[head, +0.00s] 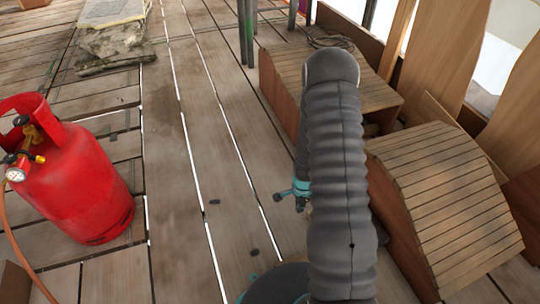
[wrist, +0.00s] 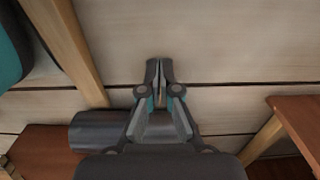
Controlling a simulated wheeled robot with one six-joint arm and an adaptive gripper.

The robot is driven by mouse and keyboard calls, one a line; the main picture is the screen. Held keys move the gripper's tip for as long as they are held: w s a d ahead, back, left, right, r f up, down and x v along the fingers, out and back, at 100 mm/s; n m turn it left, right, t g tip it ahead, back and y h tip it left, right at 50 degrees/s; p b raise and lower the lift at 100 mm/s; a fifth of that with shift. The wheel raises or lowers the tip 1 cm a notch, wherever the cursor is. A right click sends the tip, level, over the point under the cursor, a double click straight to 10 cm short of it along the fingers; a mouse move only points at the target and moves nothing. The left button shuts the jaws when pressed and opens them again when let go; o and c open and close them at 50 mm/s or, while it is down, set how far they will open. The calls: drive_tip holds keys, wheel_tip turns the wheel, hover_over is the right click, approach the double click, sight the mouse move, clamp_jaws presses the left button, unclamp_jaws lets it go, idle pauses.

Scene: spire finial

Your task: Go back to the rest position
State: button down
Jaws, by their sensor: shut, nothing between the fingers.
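My gripper (wrist: 160,68) is shut with nothing between its fingers. In the wrist view its two dark fingertips stand together in front of pale wooden planks. In the head view my arm, in a grey ribbed sleeve, rises through the middle right. A small teal part of my arm shows beside the sleeve, and the fingertips cannot be made out there.
A red gas cylinder (head: 75,180) with a gauge and hose stands on the left. Stacked stone slabs (head: 115,45) lie at the back left. Curved slatted wooden forms (head: 450,200) stand close on the right.

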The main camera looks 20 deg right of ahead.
drive_tip(key=s+a+r+n+g, duration=0.2)
drive_tip(key=s+r+n+g, duration=0.15)
drive_tip(key=s+n, duration=0.35)
drive_tip(key=s+a+r+n+t+p, duration=0.2)
drive_tip(key=s+a+r+n+t, duration=0.1)
drive_tip(key=r, duration=1.4)
drive_tip(key=s+a+r+n+t+p, duration=0.1)
drive_tip(key=s+a+r+n+t, duration=0.2)
drive_tip(key=r, duration=1.3)
drive_tip(key=s+a+r+n+t+p, duration=0.2)
drive_tip(key=s+a+r+n+t, duration=0.1)
drive_tip(key=r, duration=1.4)
drive_tip(key=shift+s+a+r+n+p, duration=0.3)
drive_tip(key=shift+s+n, duration=0.3)
drive_tip(key=shift+s, duration=0.65)
